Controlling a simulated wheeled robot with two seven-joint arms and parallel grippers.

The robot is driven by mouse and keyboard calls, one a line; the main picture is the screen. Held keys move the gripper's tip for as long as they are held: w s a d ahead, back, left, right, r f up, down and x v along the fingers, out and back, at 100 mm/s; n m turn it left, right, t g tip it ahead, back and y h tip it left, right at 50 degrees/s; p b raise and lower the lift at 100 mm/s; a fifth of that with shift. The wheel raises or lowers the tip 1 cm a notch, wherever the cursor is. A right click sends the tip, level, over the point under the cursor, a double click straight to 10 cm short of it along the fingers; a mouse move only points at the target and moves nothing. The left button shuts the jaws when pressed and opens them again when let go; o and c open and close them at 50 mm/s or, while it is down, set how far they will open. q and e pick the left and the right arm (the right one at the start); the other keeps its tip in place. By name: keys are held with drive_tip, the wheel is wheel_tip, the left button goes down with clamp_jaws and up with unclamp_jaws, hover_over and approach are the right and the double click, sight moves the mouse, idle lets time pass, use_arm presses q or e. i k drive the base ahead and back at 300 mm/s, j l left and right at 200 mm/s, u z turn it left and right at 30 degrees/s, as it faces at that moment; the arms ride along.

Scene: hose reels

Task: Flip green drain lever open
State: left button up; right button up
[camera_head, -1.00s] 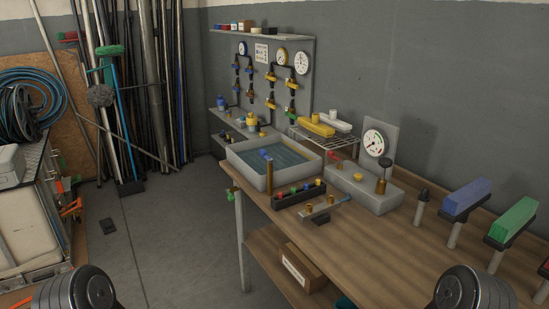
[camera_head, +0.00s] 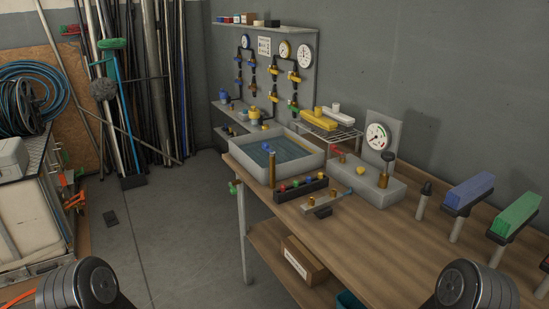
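A second small green handle (camera_head: 293,104) is low on the right pipe run of the gauge panel (camera_head: 272,75). Both are too small to tell their exact handle position, and I cannot tell for certain which is the drain lever. The grey water tank (camera_head: 290,172) stands on the bench just behind the first one. Only dark round parts of my two arms show at the bottom left and bottom right, well apart from both levers. Neither gripper is in view.
The wooden workbench (camera_head: 388,237) holds a black rack of coloured knobs (camera_head: 300,188), a grey gauge block (camera_head: 365,182) and blue and green handled stands at right. A wire rack (camera_head: 330,133) stands behind. Free floor (camera_head: 170,240) lies left of the bench; poles lean behind.

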sight(233, 190)
drive_tip(key=i+j+z, duration=0.1)
drive_tip(key=z, duration=0.3)
drive_tip(key=i+j+z, duration=0.1)
drive_tip(key=z, duration=0.25)
drive_tip(key=j+z, duration=0.4)
drive_tip(key=i+j+z, duration=0.1)
drive_tip(key=z, duration=0.25)
drive_tip(key=j+z, duration=0.15)
drive_tip(key=j, duration=0.75)
drive_tip(key=j+z, duration=0.2)
drive_tip(key=j, duration=0.75)
drive_tip(key=j+z, duration=0.15)
drive_tip(key=j, duration=0.75)
drive_tip(key=k, duration=0.05)
